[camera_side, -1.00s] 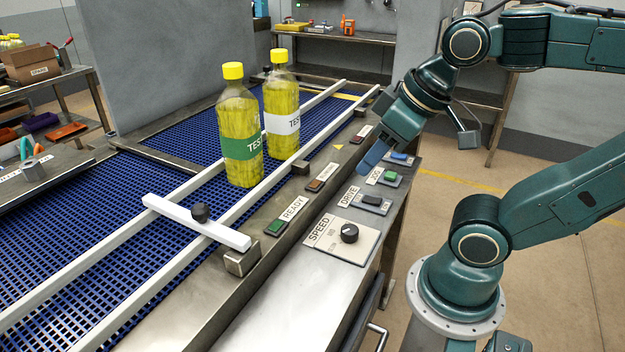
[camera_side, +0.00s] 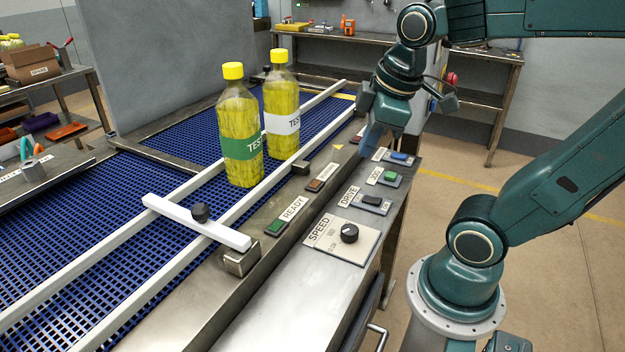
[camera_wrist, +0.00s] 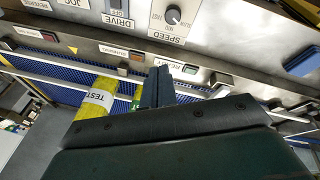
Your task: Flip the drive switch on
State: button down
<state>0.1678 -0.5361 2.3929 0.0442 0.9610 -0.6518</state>
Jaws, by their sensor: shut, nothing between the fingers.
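The drive switch (camera_side: 372,201) is a dark rocker on a small grey plate beside the DRIVE label (camera_side: 348,197), on the steel control panel. It shows partly at the top edge of the wrist view (camera_wrist: 117,4), cut off by the frame. I cannot tell which way the rocker is tipped. My gripper (camera_side: 368,150) is shut and empty, pointing down above the far part of the panel, behind the drive switch and apart from it. In the wrist view its blue-grey fingers (camera_wrist: 158,85) are together.
The speed knob (camera_side: 349,233) is nearer on the panel; the green jog button (camera_side: 390,176) and a blue switch (camera_side: 399,157) are farther back. Two yellow bottles (camera_side: 239,105) stand on the blue conveyor (camera_side: 150,240) between white rails. A white bar (camera_side: 195,222) crosses the lane.

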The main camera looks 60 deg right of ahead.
jog(key=w+d+n+g, duration=0.1)
jog(key=d+n, duration=0.2)
jog(key=n+g+y, duration=0.1)
jog(key=n+g, duration=0.3)
jog(key=n, duration=0.6)
send_over(379, 200)
jog(key=w, duration=0.2)
jog(key=shift+f, duration=2.6)
jog(key=shift+f, duration=0.1)
jog(key=f, duration=0.4)
jog(key=s+f, duration=0.1)
jog(key=f, duration=0.8)
jog(key=shift+s+f, duration=0.3)
jog(key=shift+f, duration=0.05)
